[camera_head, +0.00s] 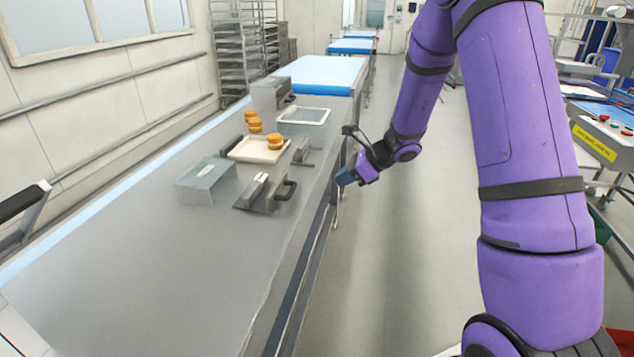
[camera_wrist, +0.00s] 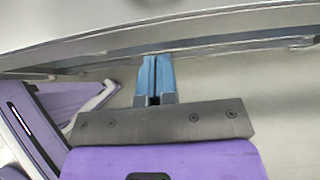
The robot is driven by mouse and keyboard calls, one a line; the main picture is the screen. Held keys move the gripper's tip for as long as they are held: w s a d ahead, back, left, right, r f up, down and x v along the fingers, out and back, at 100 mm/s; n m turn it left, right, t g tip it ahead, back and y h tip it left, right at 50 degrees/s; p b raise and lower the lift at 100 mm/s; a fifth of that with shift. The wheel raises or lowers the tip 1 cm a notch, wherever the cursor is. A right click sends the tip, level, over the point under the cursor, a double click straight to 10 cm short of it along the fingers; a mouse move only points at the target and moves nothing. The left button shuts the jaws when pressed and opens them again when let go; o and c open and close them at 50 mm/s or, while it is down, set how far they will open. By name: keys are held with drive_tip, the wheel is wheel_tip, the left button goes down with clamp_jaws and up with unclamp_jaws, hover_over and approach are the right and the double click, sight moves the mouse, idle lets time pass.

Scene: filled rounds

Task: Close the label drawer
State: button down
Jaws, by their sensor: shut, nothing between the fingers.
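My gripper (camera_head: 346,177) hangs low beside the right side of the long steel counter (camera_head: 150,270), below its top. In the wrist view its two blue fingers (camera_wrist: 156,64) are together with nothing between them. The fingertips point at the counter's side and overlap its lower metal rail (camera_wrist: 215,43) in the picture; I cannot tell whether they touch it. I cannot make out the label drawer for certain in either view. No drawer front or handle shows clearly along the counter's side, and my gripper covers part of that side.
On the counter are a steel box (camera_head: 205,183), a device with a dark handle (camera_head: 265,193), a pale tray (camera_head: 245,151) with filled rounds (camera_head: 275,141), a white-rimmed tray (camera_head: 303,116) and a grey box (camera_head: 268,92). The floor (camera_head: 400,260) right of the counter is clear.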

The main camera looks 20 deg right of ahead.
drive_tip(key=x, duration=1)
drive_tip(key=shift+a, duration=0.1)
drive_tip(key=shift+w+a+r, duration=0.25)
drive_tip(key=shift+w+a, duration=0.2)
drive_tip(key=shift+a, duration=0.3)
drive_tip(key=shift+w+a+r, duration=0.25)
drive_tip(key=shift+w+a, duration=0.25)
drive_tip(key=shift+a, duration=0.25)
drive_tip(key=shift+a, duration=0.1)
drive_tip(key=shift+w+a, duration=0.25)
approach(250, 183)
drive_tip(key=a+f, duration=0.1)
drive_tip(key=a, duration=0.1)
drive_tip(key=a+f, duration=0.1)
drive_tip(key=a, duration=0.1)
drive_tip(key=s+a+f, duration=0.1)
drive_tip(key=a, duration=0.2)
drive_tip(key=shift+s, duration=0.15)
drive_tip(key=shift+a+r, duration=0.15)
drive_tip(key=shift+a, duration=0.1)
drive_tip(key=shift+a, duration=0.1)
